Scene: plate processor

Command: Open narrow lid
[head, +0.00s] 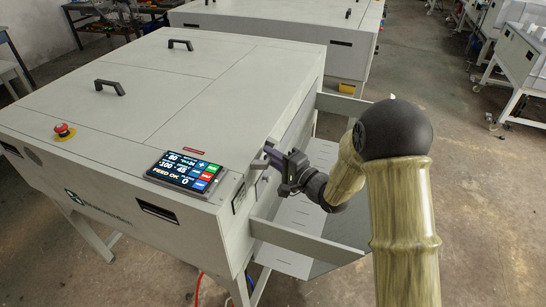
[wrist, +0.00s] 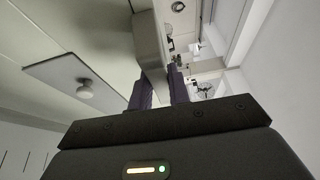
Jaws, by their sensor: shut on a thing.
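The plate processor (head: 95,140) is a large pale grey machine with panel seams on its flat top. My gripper (head: 269,152) is at its right side, just right of the touch panel. In the wrist view, the dark fingers of my gripper (wrist: 160,90) are shut on a pale grey bar (wrist: 149,45) that runs away from the camera. The fingers hide part of the bar. I cannot tell which panel is the narrow lid, or whether the bar belongs to it. The top panels look closed and flat.
Two black handles (head: 110,87) (head: 180,44) are on the top. A touch panel (head: 184,171) and a red stop button (head: 63,130) are near the front edge. A side tray (head: 310,243) juts out below my arm. A plate with a round knob (wrist: 85,90) is left of my fingers.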

